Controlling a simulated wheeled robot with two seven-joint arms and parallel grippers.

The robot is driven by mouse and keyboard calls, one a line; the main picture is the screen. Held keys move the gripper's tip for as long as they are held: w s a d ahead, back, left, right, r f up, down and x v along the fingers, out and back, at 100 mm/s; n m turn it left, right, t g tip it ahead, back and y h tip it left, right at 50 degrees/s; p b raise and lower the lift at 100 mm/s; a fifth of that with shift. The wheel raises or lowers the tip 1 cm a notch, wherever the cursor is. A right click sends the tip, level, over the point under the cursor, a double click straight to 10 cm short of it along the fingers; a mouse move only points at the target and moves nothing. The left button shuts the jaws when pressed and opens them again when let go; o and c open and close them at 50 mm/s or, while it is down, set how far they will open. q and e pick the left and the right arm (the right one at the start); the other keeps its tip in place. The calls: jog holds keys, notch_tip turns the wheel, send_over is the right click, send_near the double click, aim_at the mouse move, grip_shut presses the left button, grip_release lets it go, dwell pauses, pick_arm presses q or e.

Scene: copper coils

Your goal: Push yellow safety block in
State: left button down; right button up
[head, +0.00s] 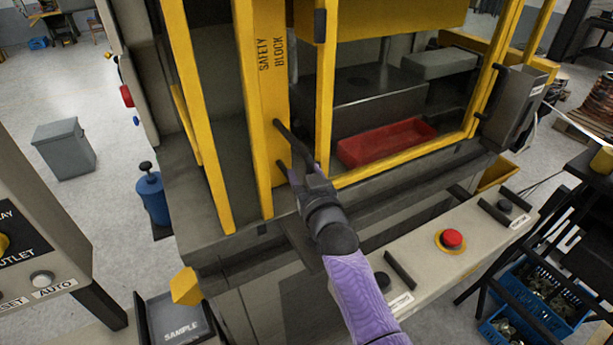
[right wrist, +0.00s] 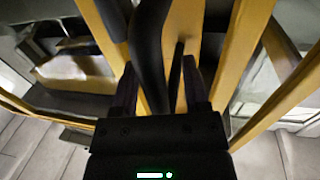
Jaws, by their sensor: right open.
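The yellow safety block (head: 265,90) is a tall upright bar lettered SAFETY BLOCK, standing at the front of the press between yellow frame posts. A black handle (head: 290,137) sticks out from its lower part. My right gripper (head: 303,176) is open at this handle, in front of the block. In the right wrist view, the black handle (right wrist: 151,50) runs between the open fingers of my right gripper (right wrist: 162,88), with yellow bar behind it. I cannot tell whether the fingers touch the handle. My left gripper is out of view.
A red tray (head: 386,142) lies inside the press, behind the yellow guard frame. A control panel with a red button (head: 452,239) is in front at the right. A blue canister (head: 152,197) and a grey bin (head: 64,149) stand at the left.

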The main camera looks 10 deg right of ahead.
jog(key=s+d+p, duration=0.1)
jog(key=s, duration=0.8)
jog(key=shift+s+d, duration=0.25)
jog(key=shift+s, duration=0.15)
jog(key=s+d+f+g+h, duration=0.1)
jog(key=s+d+f+g, duration=0.15)
jog(key=s+g, duration=0.4)
jog(key=s+d+f+g+h, duration=0.1)
jog(key=s+f+g, duration=0.25)
jog(key=s, duration=0.55)
jog(key=s+d+f+g, duration=0.2)
jog(key=s+f+g, duration=0.2)
jog(key=s, duration=0.3)
jog(key=s+f+g+b, duration=0.3)
jog(key=f+b, duration=1)
jog(key=f, duration=1.8)
jog(key=s+d+f+b, duration=0.1)
jog(key=s+f+b, duration=0.4)
jog(key=f, duration=0.5)
jog(key=s+d+f+h+b, duration=0.1)
jog(key=s+d+f+b, duration=0.1)
jog(key=s+f+b, duration=0.4)
jog(key=s+f, duration=0.3)
jog(key=f, duration=0.2)
jog(key=shift+s+d+f+n, duration=0.25)
jog(key=shift+s+n, duration=0.15)
